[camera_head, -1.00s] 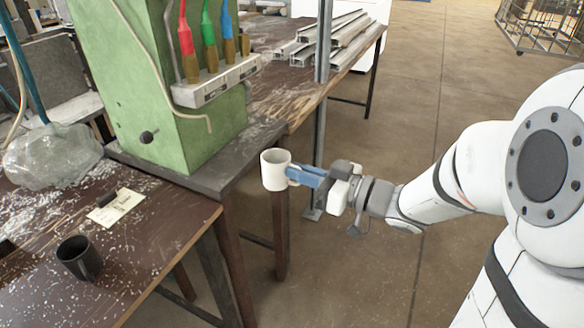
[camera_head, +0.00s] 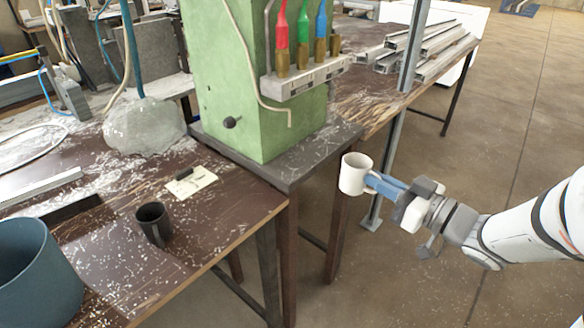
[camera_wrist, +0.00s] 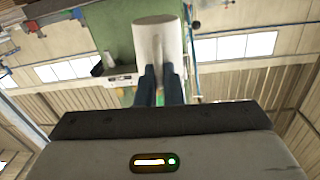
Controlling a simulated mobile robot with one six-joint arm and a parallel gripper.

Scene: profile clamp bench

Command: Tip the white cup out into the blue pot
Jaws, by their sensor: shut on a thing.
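The white cup (camera_head: 354,174) is upright in the head view, held out over the floor beyond the bench edge. My gripper (camera_head: 378,182) is shut on it from the right, with blue fingers at its side. In the wrist view the cup (camera_wrist: 160,42) shows ahead of the fingers (camera_wrist: 160,82). The inside of the cup is too small to make out. The blue pot (camera_head: 38,275) stands on the bench at the lower left of the head view, cut off by the picture edge. My gripper and the cup are well to the right of it.
A black mug (camera_head: 153,222) stands on the bench between the pot and the cup. A paper label (camera_head: 192,184) lies behind it. A green machine column (camera_head: 255,110) with coloured-handled tools rises at the middle. A clear bag (camera_head: 145,125) and metal profiles (camera_head: 425,42) lie farther back.

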